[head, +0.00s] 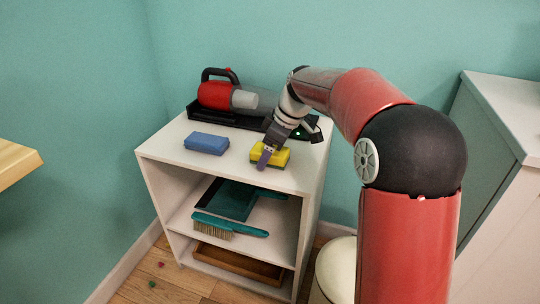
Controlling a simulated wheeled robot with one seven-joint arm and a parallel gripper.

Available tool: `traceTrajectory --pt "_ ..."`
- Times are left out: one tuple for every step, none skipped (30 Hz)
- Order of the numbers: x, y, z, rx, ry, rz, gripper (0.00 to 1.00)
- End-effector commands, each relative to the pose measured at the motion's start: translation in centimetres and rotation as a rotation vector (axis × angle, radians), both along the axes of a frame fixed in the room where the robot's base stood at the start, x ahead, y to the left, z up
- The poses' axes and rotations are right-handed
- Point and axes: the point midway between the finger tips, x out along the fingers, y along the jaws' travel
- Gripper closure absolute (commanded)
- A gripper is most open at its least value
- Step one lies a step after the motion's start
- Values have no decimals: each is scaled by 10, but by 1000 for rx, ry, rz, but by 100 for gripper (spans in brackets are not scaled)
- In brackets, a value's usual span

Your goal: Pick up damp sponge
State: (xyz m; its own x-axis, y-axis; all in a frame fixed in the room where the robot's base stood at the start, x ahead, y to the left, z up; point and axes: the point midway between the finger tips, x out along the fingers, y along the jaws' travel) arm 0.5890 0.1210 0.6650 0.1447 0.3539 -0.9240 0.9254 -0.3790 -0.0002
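Two sponge-like blocks lie on the white shelf unit's top (222,169). One is blue (206,143), on the left. The other is yellow with a darker side (281,157), on the right. I cannot tell by look which is damp. My gripper (266,158) points down at the yellow block and covers part of its left side. One fingertip shows in front of the block. The other finger is not clear, so I cannot tell whether the gripper is open or shut, or whether it touches the block.
A red handheld vacuum (216,94) sits in a black tray (198,110) behind the blocks. A dustpan (228,198) and teal brush (231,225) lie on the shelf below. A white cabinet (507,150) stands at right, a wooden tabletop (14,163) at left. The front top is clear.

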Motion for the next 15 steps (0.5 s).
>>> traceTrajectory --pt "0 0 0 0 0 0 24" --pt "0 0 0 0 0 0 24" --pt "0 0 0 0 0 0 24" --pt "0 0 -1 0 0 0 24" --pt "0 0 -1 0 0 0 24" --pt "0 0 -2 0 0 0 24" --pt "0 0 -2 0 0 0 24" --pt "0 0 -3 0 0 0 24" --pt "0 0 -3 0 0 -1 24" --pt "0 0 -4 0 0 -1 24" --pt "0 0 -4 0 0 -1 24" --pt "0 0 -4 0 0 -1 25" --pt "0 0 -4 0 0 -1 29" --pt "0 0 -4 0 0 -1 33" --pt "0 0 -4 0 0 -1 38"
